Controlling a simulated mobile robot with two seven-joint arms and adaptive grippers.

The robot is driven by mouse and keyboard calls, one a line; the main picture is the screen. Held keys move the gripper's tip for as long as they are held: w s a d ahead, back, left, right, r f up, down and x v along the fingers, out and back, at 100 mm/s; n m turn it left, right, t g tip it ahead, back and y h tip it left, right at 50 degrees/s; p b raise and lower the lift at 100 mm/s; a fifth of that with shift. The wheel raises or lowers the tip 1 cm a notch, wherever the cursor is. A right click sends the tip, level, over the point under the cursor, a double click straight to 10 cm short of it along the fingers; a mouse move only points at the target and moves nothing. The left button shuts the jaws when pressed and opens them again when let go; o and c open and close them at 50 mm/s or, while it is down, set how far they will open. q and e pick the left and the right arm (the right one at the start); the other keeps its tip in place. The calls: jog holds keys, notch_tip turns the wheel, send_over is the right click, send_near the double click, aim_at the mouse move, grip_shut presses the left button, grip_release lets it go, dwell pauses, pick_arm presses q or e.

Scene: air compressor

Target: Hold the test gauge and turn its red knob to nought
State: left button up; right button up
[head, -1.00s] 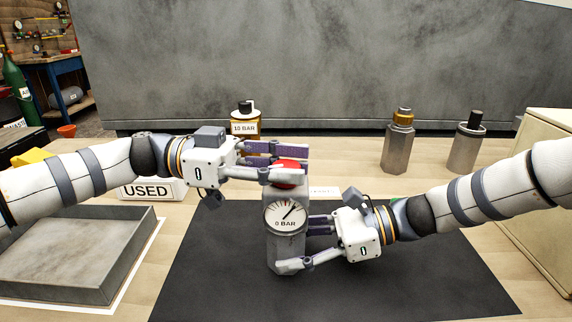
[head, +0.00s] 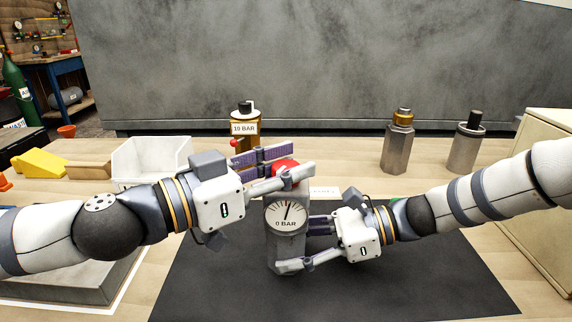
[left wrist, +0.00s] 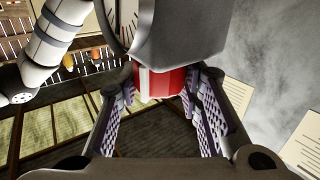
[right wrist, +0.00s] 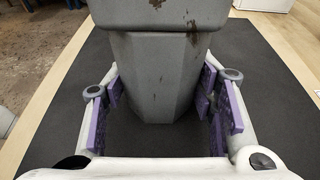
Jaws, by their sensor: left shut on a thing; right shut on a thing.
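The test gauge (head: 283,248) stands upright on the black mat (head: 400,270), a grey body with a round white dial (head: 283,212) marked 0 BAR. The dial's needle points nearly straight up, leaning slightly right. The red knob (head: 284,167) sits on top of the gauge. My left gripper (head: 288,165) is shut on the knob, its fingers slanting across it; the red knob (left wrist: 160,82) also shows between the fingers in the left wrist view. My right gripper (head: 303,243) is shut around the gauge's lower body, which fills the gap between its fingers in the right wrist view (right wrist: 155,75).
A bottle labelled 10 BAR (head: 245,122) stands behind the gauge. Two metal canisters (head: 397,145) (head: 466,145) stand at the back right. A white bin (head: 150,158) and a grey tray (head: 60,285) are at the left, the tray partly behind my left arm. A cream box (head: 545,200) borders the right.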

aim_at(285, 164)
pick_arm(q)
jog(key=n+t+y, duration=0.3)
jog(key=t+y, duration=0.1)
jog(key=shift+s+d+n, duration=0.1)
jog(key=shift+d+n, duration=0.05)
jog(key=shift+n, duration=0.15)
jog(key=shift+f+n+t+y, duration=0.1)
jog(key=shift+n+t+y, duration=0.45)
jog(key=shift+y, duration=0.25)
jog(key=shift+a+n+y, duration=0.2)
jog(key=shift+n+y, duration=0.15)
jog(key=shift+y, duration=0.05)
jog(key=o, duration=1.2)
notch_tip(285, 164, up, 10)
jog(key=shift+r, duration=0.1)
